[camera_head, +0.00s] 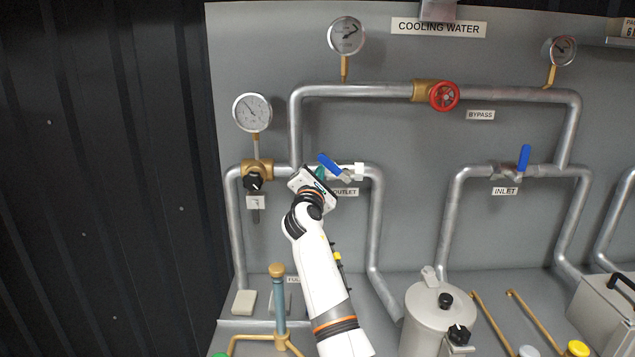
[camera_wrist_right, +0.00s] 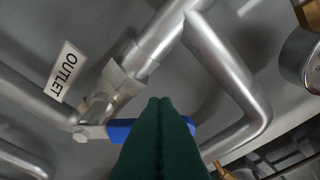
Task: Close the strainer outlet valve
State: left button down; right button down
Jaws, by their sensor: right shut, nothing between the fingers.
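The outlet valve has a blue lever handle (camera_head: 328,163) on a horizontal pipe, above the OUTLET label (camera_head: 346,192). In the head view the handle slants from upper left down to the valve body at lower right. My right gripper (camera_head: 321,173) is at the handle, its green fingers shut with nothing between them. In the right wrist view the shut fingers (camera_wrist_right: 160,100) cover the middle of the blue handle (camera_wrist_right: 121,130), which shows on both sides of them. I cannot tell whether they touch it. My left gripper is not in view.
The inlet valve's blue handle (camera_head: 524,158) stands nearly upright at right. A red bypass wheel (camera_head: 444,96) and gauges sit higher. A brass valve with a black knob (camera_head: 254,182) is just left of my arm. A grey strainer pot (camera_head: 425,315) stands below right.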

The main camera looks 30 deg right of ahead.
aim_at(328, 159)
jog(key=shift+s+d+r+m, duration=0.15)
jog(key=shift+r+m, duration=0.25)
jog(key=shift+m, duration=0.15)
jog(key=shift+s+d+r+m, duration=0.1)
jog(key=shift+d+r+m, duration=0.05)
jog(key=shift+r+m, duration=0.35)
jog(key=m, duration=0.1)
jog(key=m+g+p, duration=0.1)
jog(key=d+r+m, duration=0.1)
jog(key=shift+s+r, duration=0.1)
jog(key=shift+s, duration=0.15)
jog(key=shift+s+d+r+m+g+p, duration=0.25)
jog(key=shift+d+m+p, duration=0.1)
jog(key=shift+m, duration=0.4)
jog(key=shift+s+d+r+m+g+p, duration=0.2)
jog(key=shift+d+m+p, duration=0.15)
jog(key=shift+m, duration=0.4)
jog(key=shift+s+d+r+m+g+p, duration=0.25)
jog(key=shift+d+m+p, duration=0.1)
jog(key=shift+m, duration=0.4)
jog(key=shift+y, duration=0.3)
jog(key=shift+w, duration=0.1)
